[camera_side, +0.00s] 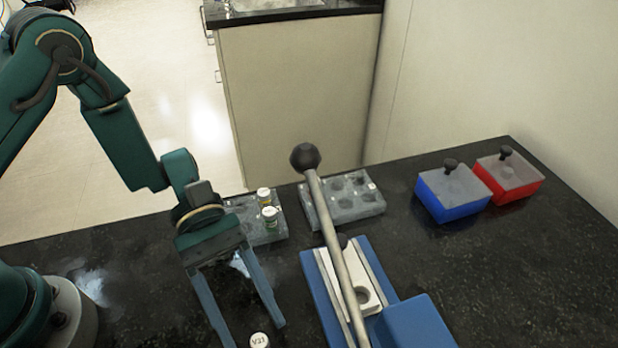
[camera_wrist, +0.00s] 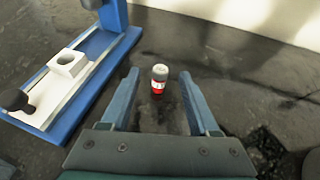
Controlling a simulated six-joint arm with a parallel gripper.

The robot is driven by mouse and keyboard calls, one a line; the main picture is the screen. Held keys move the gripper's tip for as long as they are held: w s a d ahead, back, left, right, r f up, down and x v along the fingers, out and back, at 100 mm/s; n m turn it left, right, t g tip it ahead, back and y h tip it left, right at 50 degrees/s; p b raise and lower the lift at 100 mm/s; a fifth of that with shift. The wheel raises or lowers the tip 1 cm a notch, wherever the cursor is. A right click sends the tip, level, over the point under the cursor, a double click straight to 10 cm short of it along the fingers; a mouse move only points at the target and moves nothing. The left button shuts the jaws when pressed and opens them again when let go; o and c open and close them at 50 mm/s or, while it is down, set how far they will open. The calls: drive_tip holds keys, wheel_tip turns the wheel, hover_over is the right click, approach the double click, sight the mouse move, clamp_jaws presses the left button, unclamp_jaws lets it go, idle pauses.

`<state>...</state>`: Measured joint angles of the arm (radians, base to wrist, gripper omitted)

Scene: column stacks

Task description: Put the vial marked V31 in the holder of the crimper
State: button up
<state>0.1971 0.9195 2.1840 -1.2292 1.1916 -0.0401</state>
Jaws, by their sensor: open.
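A vial (camera_side: 260,341) stands on the dark bench with a white-topped cap; its mark looks like V21 or V31, too small to be sure. In the wrist view the vial (camera_wrist: 159,80) shows a grey cap and a red and white band. My gripper (camera_side: 252,335) is open, its fingers pointing down on either side of the vial; in the wrist view the vial stands between the fingertips, apart from both. The crimper (camera_side: 310,270) has a blue base and a white holder (camera_wrist: 68,64) with a round hole that looks empty. Its lever (camera_side: 330,230) stands raised and slanted.
A grey rack (camera_side: 240,212) holds a yellow-banded vial (camera_side: 264,196) and a green-banded vial (camera_side: 270,219). A second grey rack (camera_side: 345,210) looks empty. A blue box (camera_side: 450,205) and a red box (camera_side: 518,190) with black knobs stand at the back right.

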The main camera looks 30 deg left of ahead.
sight(259, 341)
drive_tip(key=shift+x, duration=1.65)
clamp_jaws()
